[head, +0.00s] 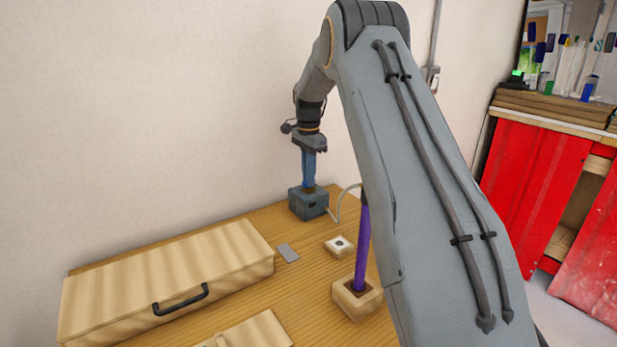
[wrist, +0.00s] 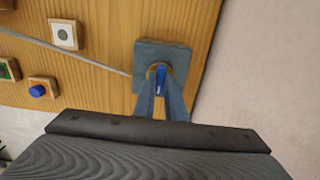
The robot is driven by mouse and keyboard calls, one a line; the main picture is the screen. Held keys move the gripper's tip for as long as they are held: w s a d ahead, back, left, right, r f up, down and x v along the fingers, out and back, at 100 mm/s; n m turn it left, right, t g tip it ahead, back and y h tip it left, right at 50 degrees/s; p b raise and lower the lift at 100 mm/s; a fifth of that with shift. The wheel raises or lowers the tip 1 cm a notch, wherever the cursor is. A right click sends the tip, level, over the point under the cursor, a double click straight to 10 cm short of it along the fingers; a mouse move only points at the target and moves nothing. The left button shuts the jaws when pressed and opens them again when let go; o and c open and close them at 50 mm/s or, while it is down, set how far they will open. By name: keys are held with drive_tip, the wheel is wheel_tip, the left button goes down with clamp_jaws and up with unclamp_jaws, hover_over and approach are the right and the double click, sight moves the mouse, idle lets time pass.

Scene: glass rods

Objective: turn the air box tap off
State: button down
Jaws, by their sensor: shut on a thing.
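The air box (head: 308,205) is a dark blue-grey block at the back of the wooden table, near the wall. In the wrist view the box (wrist: 148,50) shows from above as a grey square with a brass-coloured ring and a small blue tap handle (wrist: 160,74) in its middle. My gripper (head: 308,184) points straight down over the box. Its fingers (wrist: 161,84) are shut on the blue tap handle, one on each side. The fingers hide part of the handle, and its exact turn is hard to tell.
A pale hose runs from the box. A purple rod (head: 362,245) stands in a wooden block (head: 357,303). A small white-topped block (head: 340,246), a grey plate (head: 288,253) and a wooden case (head: 170,280) lie nearby. A blue-knobbed block (wrist: 40,88) shows in the wrist view.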

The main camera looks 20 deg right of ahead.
drive_tip(key=c, duration=1.8)
unclamp_jaws()
drive_tip(key=shift+r+b, duration=1)
drive_tip(key=shift+r, duration=2.9)
drive_tip(key=s+a+f+n, duration=0.4)
drive_tip(key=s+a+n, duration=0.1)
drive_tip(key=s, duration=0.8)
drive_tip(key=s+a+f+n, duration=0.4)
drive_tip(key=s+a+n, duration=0.1)
drive_tip(key=s, duration=0.7)
drive_tip(key=s+a+f+n, duration=0.5)
drive_tip(key=s+n, duration=0.1)
drive_tip(key=s, duration=0.7)
drive_tip(key=shift+s+a+t, duration=0.3)
